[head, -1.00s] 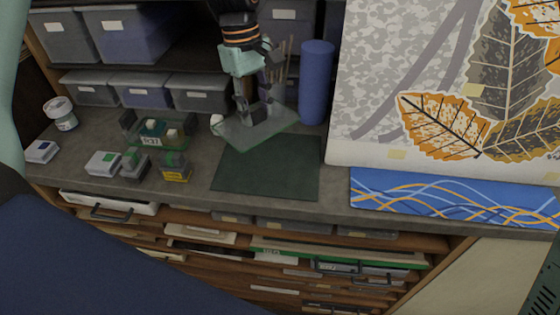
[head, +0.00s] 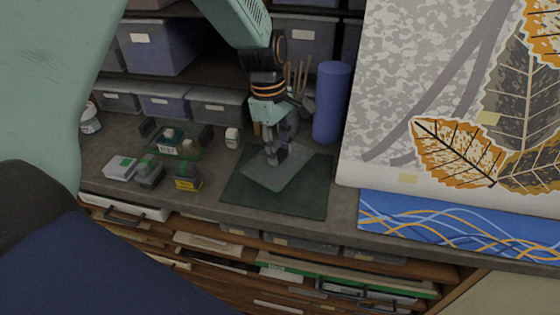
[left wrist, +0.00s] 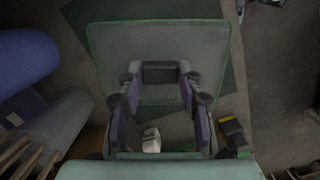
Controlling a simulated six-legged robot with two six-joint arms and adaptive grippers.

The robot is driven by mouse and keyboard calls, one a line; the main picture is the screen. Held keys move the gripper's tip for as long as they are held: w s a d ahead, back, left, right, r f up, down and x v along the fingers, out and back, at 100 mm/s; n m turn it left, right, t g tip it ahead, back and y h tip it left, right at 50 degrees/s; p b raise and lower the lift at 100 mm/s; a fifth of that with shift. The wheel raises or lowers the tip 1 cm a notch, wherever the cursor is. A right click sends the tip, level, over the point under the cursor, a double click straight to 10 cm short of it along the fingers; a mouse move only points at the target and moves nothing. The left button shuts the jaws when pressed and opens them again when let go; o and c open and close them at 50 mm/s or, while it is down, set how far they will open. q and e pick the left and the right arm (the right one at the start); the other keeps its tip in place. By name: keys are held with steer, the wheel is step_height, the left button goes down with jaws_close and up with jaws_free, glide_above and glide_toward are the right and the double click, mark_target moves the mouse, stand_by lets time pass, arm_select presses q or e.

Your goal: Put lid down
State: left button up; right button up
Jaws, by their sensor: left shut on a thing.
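The lid is a clear, glassy square plate (head: 268,179) with a green edge. It lies level over the dark green mat (head: 295,204) on the worktop, slightly turned to it. I cannot tell whether it touches the mat. My left gripper (head: 274,154) points down and is shut on the lid's raised grip. The left wrist view shows the lid (left wrist: 155,42) filling the middle, with a dark block between the fingers of the left gripper (left wrist: 160,95). The mat's edge (left wrist: 240,50) shows beyond it. My right gripper is not in view.
A blue roll (head: 331,105) and brushes stand just behind. A clear green-edged tray (head: 170,148), a small white bottle (head: 232,138), a yellow-black block (head: 188,180) and a white box (head: 120,168) are to the left. A leaf-patterned panel (head: 430,90) rises at right.

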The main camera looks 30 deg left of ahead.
mark_target(279, 152)
arm_select(q)
steer(key=shift+s+f, duration=0.1)
steer(key=shift+f, duration=0.55)
steer(key=shift+d+f, duration=0.2)
steer(key=shift+f, duration=0.45)
steer(key=shift+d+f, duration=0.15)
steer(key=shift+f, duration=0.45)
steer(key=shift+a, duration=0.15)
steer(key=shift+a+f, duration=0.1)
steer(key=shift+f, duration=0.05)
steer(key=o, duration=0.8)
steer(key=shift+c, duration=0.2)
steer(key=o, duration=0.4)
steer(key=shift+d, duration=0.2)
steer(key=shift+a, duration=0.1)
